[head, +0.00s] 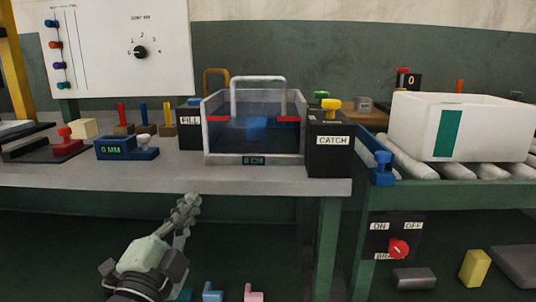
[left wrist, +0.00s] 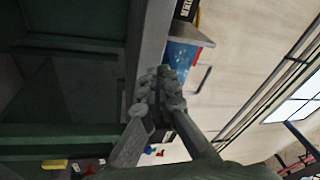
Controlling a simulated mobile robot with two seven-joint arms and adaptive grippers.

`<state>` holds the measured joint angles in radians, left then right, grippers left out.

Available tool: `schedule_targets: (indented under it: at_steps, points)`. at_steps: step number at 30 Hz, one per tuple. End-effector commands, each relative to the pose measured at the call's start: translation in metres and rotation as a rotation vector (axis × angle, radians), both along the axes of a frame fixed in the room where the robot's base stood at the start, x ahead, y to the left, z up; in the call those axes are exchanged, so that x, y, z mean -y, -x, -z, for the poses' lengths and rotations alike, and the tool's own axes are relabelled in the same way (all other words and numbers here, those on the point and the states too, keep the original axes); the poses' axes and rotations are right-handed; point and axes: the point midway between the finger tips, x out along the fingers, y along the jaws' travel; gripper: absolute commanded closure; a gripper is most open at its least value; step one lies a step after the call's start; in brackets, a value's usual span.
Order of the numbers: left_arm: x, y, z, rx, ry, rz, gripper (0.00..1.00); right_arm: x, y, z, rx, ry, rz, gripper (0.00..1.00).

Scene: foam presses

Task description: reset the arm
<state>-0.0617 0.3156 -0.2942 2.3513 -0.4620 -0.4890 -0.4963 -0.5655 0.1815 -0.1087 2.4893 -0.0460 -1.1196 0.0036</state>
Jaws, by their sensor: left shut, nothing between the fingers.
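My left gripper (head: 186,208) is in front of the grey bench, below the level of its top, with the fingers pointing up and away. Its fingers are together with nothing between them, and it touches nothing that I can see. In the left wrist view the closed fingers (left wrist: 160,90) show in the middle, with the bench edge behind them. My right gripper is not in either view.
The bench (head: 250,181) holds a clear press box (head: 254,158) with a raised handle, a black CATCH block (head: 329,160) and a blue 0 MM gauge (head: 115,149). A white bin (head: 480,128) sits on rollers at right. Open space lies before the bench.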

Motion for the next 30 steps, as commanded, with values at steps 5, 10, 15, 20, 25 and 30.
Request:
schedule_targets:
  at_steps: [5, 10, 15, 20, 25, 30]
  points:
    - [-0.039, 0.036, 0.12, -0.439, 0.377, -0.106, 1.0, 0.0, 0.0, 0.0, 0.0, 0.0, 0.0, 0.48]
    - [-0.053, 0.081, 0.192, -0.706, 0.608, -0.209, 1.0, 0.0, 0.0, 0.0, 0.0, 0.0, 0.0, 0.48]
    - [-0.058, 0.127, 0.241, -0.901, 0.772, -0.308, 1.0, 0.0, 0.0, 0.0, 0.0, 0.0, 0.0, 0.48]
    - [-0.064, 0.166, 0.275, -1.059, 0.875, -0.416, 1.0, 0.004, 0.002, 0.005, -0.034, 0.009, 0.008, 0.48]
    - [-0.09, 0.181, 0.329, -1.199, 0.828, -0.566, 1.0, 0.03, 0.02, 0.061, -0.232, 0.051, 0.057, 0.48]
    - [-0.115, 0.208, 0.374, -1.325, 0.792, -0.704, 1.0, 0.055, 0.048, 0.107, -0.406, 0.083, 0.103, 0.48]
